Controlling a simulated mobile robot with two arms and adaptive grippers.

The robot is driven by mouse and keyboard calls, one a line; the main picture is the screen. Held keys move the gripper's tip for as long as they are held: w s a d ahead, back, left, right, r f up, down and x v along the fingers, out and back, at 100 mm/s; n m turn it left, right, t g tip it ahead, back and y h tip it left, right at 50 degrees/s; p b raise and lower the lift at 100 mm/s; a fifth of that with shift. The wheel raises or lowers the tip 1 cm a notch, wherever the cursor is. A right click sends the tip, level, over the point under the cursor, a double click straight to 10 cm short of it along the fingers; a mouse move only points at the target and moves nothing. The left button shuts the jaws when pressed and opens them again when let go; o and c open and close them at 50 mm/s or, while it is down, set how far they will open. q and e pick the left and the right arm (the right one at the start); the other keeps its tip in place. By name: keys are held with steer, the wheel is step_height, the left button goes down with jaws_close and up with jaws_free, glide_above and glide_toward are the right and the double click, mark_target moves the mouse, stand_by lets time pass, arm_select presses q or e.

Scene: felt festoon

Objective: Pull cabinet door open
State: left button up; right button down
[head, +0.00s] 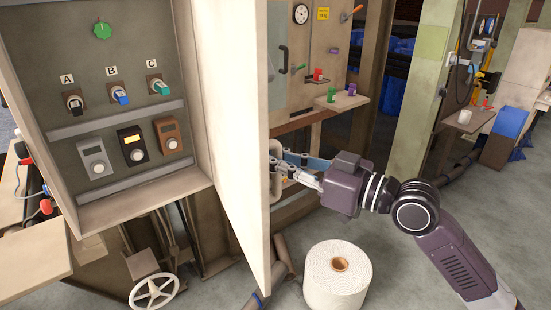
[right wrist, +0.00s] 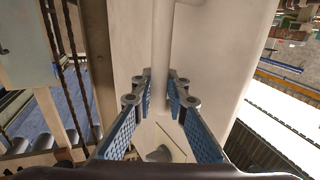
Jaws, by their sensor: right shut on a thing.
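The cabinet door (head: 228,110) is a tall cream panel. It stands swung out from the grey cabinet (head: 45,40), whose inside shows at the left of the head view. The door's pale handle (head: 274,178) is on its right-hand face near the free edge. My right gripper (head: 284,164) reaches in from the right and is shut on the handle. In the right wrist view, the handle (right wrist: 162,45) runs as a vertical bar between the blue-padded fingers (right wrist: 160,84). My left gripper is out of view.
Inside the cabinet are a green knob (head: 102,30), switches marked A, B and C, and several dial boxes. A white roll (head: 337,285) stands on the floor below my right arm. A handwheel (head: 154,291) sits below the cabinet. A wooden shelf (head: 345,102) and a green post (head: 420,90) stand behind.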

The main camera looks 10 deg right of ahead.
steer(key=c, duration=1.9)
jaws_free()
steer(key=shift+s+d, duration=0.15)
steer(key=v, duration=1.1)
steer(key=shift+s+d, duration=0.2)
steer(key=shift+s, duration=0.1)
steer(key=shift+c, duration=0.4)
